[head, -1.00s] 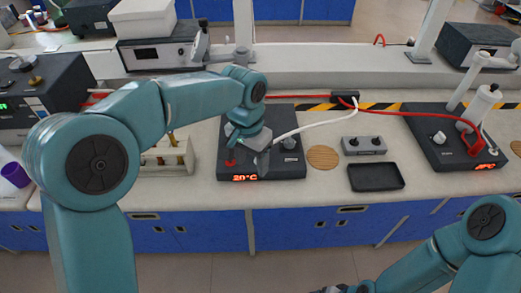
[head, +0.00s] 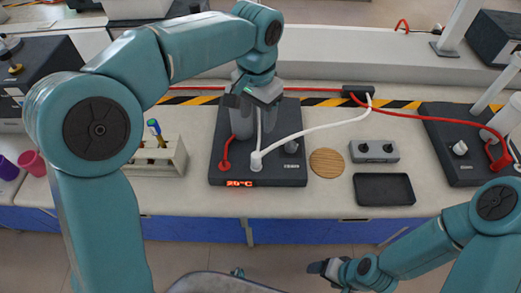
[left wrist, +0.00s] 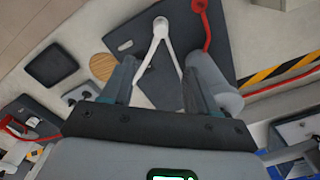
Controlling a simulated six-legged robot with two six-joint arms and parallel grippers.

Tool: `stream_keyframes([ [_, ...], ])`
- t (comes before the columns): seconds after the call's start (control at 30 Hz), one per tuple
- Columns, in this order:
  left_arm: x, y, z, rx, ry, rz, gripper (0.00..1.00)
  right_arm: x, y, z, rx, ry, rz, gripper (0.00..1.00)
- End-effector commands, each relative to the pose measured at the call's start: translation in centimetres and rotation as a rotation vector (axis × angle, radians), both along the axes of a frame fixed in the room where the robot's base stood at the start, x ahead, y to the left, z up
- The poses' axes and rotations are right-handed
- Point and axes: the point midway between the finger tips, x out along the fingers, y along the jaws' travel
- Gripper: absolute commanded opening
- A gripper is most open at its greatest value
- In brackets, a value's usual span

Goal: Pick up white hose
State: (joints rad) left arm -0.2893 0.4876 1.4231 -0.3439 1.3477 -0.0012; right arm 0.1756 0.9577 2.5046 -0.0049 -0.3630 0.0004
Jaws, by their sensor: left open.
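The white hose (head: 318,128) runs from a black block at the back down to a white end fitting on the front of the dark hot plate (head: 287,172). A short white stretch also rises from that fitting toward my left gripper. My left gripper (head: 257,101) is above the back of the plate, open, in front of a grey cylinder. In the left wrist view the white hose (left wrist: 169,48) forms a V from its fitting, with its two strands running down between the open fingers (left wrist: 160,85). Contact cannot be told. My right gripper (head: 322,267) is low at the front, its jaws unclear.
A red hose (head: 225,150) joins the plate left of the white fitting. A tube rack (head: 160,158) stands at left. A cork disc (head: 327,163), a grey two-knob box (head: 374,151) and a black tray (head: 384,189) lie at right. A second hot plate (head: 455,150) stands farther right.

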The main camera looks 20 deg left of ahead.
Motion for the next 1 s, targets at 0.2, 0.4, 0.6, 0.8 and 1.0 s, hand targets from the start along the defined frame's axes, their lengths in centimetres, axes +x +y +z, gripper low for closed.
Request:
stream_keyframes([
  [0.2,-0.7,0.0,-3.0,0.001,0.006,-0.001,0.59,0.0,0.0,-0.3,0.0,0.0,-0.001,0.8],
  [0.4,-1.1,0.0,-7.8,0.001,0.006,-0.001,0.59,0.0,0.0,-0.4,0.0,0.0,0.0,0.8],
  [0.6,-1.0,-0.1,-10.6,0.001,0.002,-0.002,0.59,0.0,0.0,-0.3,0.0,0.0,-0.001,0.8],
  [0.8,-0.9,-0.1,-12.3,0.001,0.005,0.0,0.59,0.0,0.0,0.0,0.0,0.0,0.0,0.8],
  [1.0,-0.8,0.0,-15.5,0.0,0.004,-0.001,0.59,0.0,0.0,0.4,0.0,0.0,0.0,0.8],
])
